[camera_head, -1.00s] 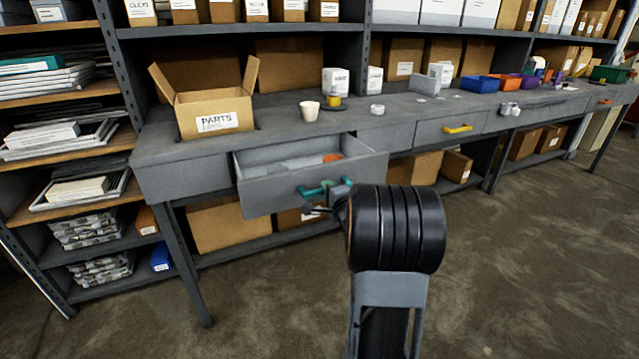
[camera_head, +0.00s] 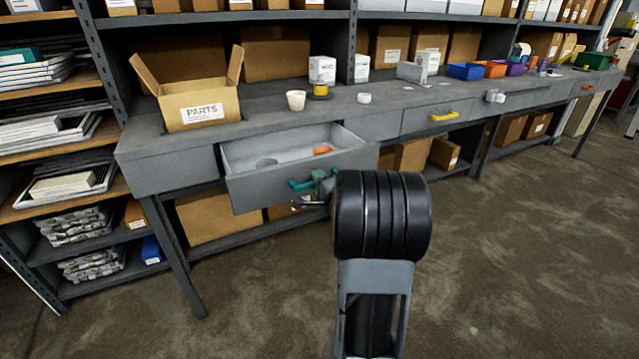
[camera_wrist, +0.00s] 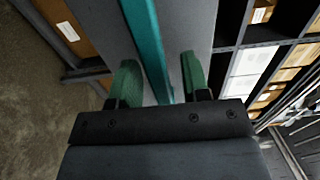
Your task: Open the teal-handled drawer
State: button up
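The teal-handled drawer (camera_head: 270,190) is the left drawer of the grey bench. It stands well out from the bench, and I can see into it. Its teal handle (camera_head: 304,183) is on the front panel. My gripper (camera_head: 322,186) is at the handle's right part, partly hidden by my arm. In the wrist view, the teal handle (camera_wrist: 147,45) runs between the two green fingertips of my gripper (camera_wrist: 158,82). Narrow gaps show on both sides of the bar, so the fingers look open around it.
The bench top (camera_head: 270,118) holds a PARTS box (camera_head: 202,112), a white cup (camera_head: 296,100) and a yellow spool (camera_head: 320,90). A yellow-handled drawer (camera_head: 425,120) is shut to the right. Shelves (camera_head: 60,190) stand at left. The floor (camera_head: 500,250) at right is clear.

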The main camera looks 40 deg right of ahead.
jog(key=b+v, duration=0.2)
jog(key=v, duration=1.1)
jog(key=shift+s, duration=0.4)
jog(key=shift+a+r, duration=0.1)
jog(key=shift+a, duration=0.05)
jog(key=w+a+r+n+g+h+p, duration=0.1)
jog(key=w+a+r+n+g+p, duration=0.3)
jog(key=a+r+n+g+p, duration=0.6)
jog(key=s+a+r+n+g+y+p, duration=0.2)
jog(key=s+a+r+n+p, duration=0.2)
jog(key=a+p, duration=0.3)
jog(key=s+a+r+n+g+y+p, duration=0.2)
jog(key=s+a+r+n+y+p, duration=0.1)
jog(key=s+a+r+n+p, duration=0.1)
jog(key=shift+s+a+r+n+p, duration=0.15)
jog(key=shift+s+a+n+p, duration=0.75)
jog(key=shift+a+n+p, duration=0.8)
